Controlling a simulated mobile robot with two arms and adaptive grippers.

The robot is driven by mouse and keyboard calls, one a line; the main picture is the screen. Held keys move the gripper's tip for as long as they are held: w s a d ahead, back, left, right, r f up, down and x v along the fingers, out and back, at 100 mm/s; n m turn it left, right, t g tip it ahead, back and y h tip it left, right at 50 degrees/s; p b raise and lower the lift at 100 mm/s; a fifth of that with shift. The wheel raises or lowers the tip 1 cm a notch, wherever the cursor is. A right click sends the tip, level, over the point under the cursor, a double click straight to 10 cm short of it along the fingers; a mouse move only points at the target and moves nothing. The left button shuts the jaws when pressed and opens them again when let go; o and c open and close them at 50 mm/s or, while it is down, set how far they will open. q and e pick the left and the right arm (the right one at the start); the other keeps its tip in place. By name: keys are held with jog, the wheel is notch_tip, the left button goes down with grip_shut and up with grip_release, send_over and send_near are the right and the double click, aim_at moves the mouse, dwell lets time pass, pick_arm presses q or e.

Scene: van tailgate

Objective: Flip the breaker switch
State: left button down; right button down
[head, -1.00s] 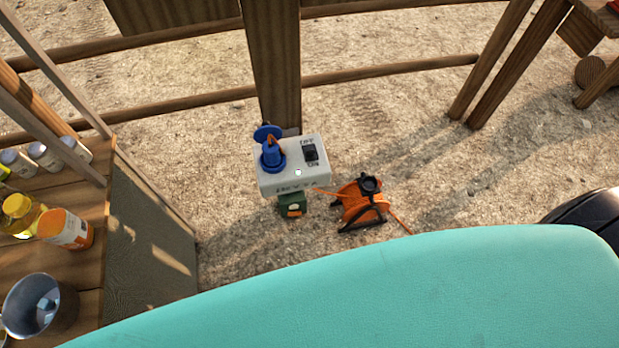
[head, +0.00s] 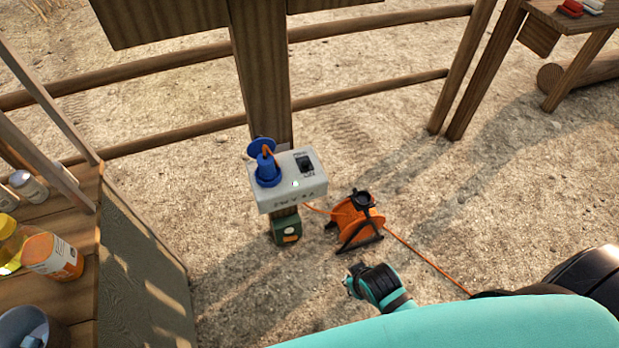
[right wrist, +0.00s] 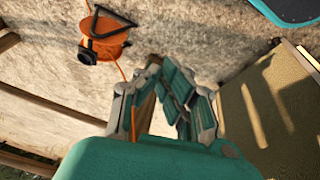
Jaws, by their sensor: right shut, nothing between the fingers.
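The light grey breaker box (head: 290,194) is fixed to a wooden post in the head view. Its small black switch (head: 305,163) is on the top face, beside OFF and ON lettering. Which way the switch is tipped is too small to tell. A blue plug (head: 267,170) stands in a socket left of it. My right gripper (head: 350,284) is low and to the right of the box, apart from it. In the right wrist view its fingers (right wrist: 170,92) are shut and empty; the box is not visible there. My left gripper is not in view.
An orange cable reel (head: 358,214) stands on the ground right of the post, its cable trailing right; it also shows in the right wrist view (right wrist: 107,46). A green box (head: 286,231) is below the breaker box. A wooden shelf (head: 85,190) with jars is at left.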

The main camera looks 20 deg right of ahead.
jog(key=w+a+r+n+t+b, duration=0.1)
jog(key=w+a+r+n+t, duration=0.1)
jog(key=w+r+t, duration=0.8)
jog(key=w+a+r+n+t+b, duration=0.1)
jog(key=w+a+r+n+t, duration=0.15)
jog(key=w+r, duration=1.35)
jog(key=s+a+r+n+t+y, duration=0.1)
jog(key=a+r+n+t+y, duration=0.2)
jog(key=r, duration=0.4)
jog(key=s+a+r+n+t+y, duration=0.1)
jog(key=a+r+n+y, duration=0.3)
jog(key=a+r+y, duration=0.15)
jog(key=s+a+r+n+g+y, duration=0.2)
jog(key=s+a+n+g+y, duration=0.2)
jog(key=a+n+g+y, duration=0.95)
jog(key=w+d+f+n+g+h, duration=0.1)
jog(key=d+f+n+g+h, duration=0.15)
jog(key=f+n+h, duration=0.35)
jog(key=d+f+n+g+h, duration=0.1)
jog(key=f+n+g+h, duration=0.3)
jog(key=f, duration=0.5)
jog(key=w+d+f+h, duration=0.1)
jog(key=w+d+h, duration=0.2)
jog(key=d+h, duration=0.3)
jog(key=w+d+f+m+t+h, duration=0.1)
jog(key=d+h, duration=0.4)
jog(key=d, duration=0.9)
jog(key=shift+w+f+h, duration=0.4)
jog(key=shift+w+f, duration=0.2)
jog(key=shift+w, duration=0.5)
